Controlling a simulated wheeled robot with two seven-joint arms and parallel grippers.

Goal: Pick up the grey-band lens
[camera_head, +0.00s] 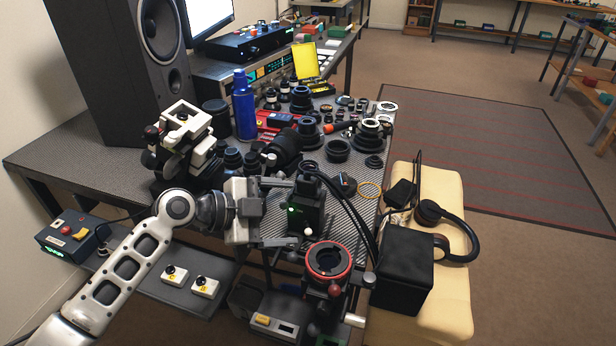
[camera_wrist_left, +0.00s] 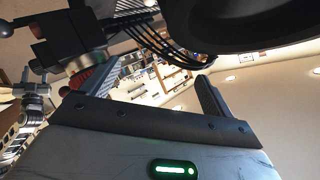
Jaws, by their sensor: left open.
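Several dark lenses stand on the perforated table. One, with a pale ring at its top (camera_head: 370,128), stands near the right edge; I cannot tell surely whether this is the grey-band lens. My left gripper (camera_head: 291,213) is open at the near part of the table, its fingers pointing right, and it is short of that lens. No lens shows between its fingers. In the left wrist view its two fingers (camera_wrist_left: 152,86) are spread, with a large dark round shape above them, too close to name. My right gripper is not in view.
A red-ringed round mount (camera_head: 328,260) stands close below the left gripper. A black box (camera_head: 402,268) and headphones (camera_head: 447,230) lie on the cream seat (camera_head: 450,300) at right. A blue bottle (camera_head: 243,105) and a large speaker (camera_head: 140,70) stand behind. The table is crowded.

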